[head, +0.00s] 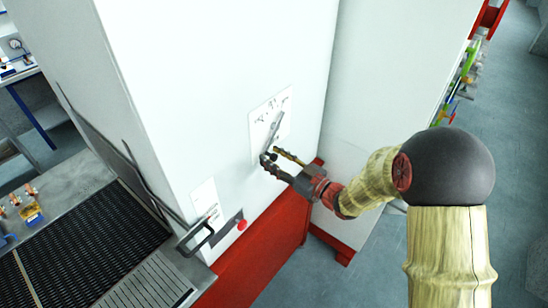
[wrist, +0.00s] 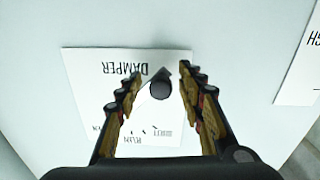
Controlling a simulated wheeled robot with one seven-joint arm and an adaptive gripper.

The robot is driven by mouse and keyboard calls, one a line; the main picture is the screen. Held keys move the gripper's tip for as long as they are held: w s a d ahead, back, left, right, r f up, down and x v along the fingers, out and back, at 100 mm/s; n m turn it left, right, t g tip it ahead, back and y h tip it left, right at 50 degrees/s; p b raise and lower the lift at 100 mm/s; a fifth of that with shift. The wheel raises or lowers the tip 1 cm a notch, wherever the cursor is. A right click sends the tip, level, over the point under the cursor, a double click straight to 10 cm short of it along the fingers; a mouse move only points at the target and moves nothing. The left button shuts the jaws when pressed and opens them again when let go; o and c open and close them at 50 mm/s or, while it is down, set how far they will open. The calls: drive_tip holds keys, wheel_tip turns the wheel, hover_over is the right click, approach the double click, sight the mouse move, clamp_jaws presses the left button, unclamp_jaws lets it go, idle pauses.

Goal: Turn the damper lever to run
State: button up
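The white damper plate (head: 258,118) is on the front of the white cabinet, with a grey lever (head: 275,130) on it. In the wrist view the plate (wrist: 85,75) reads DAMPER upside down, with smaller labels at its lower edge, partly hard to read. The lever's dark round end (wrist: 161,88) points at the wrist camera. My gripper (head: 271,155) is at the lever's lower end. In the wrist view its two fingers (wrist: 160,78) stand open on either side of the lever end, with a gap visible on both sides.
A second plate (head: 206,203) and a handle (head: 196,238) with a red knob (head: 241,225) are lower left on the cabinet. A black mesh belt (head: 85,240) runs at the left. Grey floor (head: 500,140) is open at the right.

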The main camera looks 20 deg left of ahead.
drive_tip(key=shift+c, duration=0.6)
drive_tip(key=c, duration=0.7)
clamp_jaws()
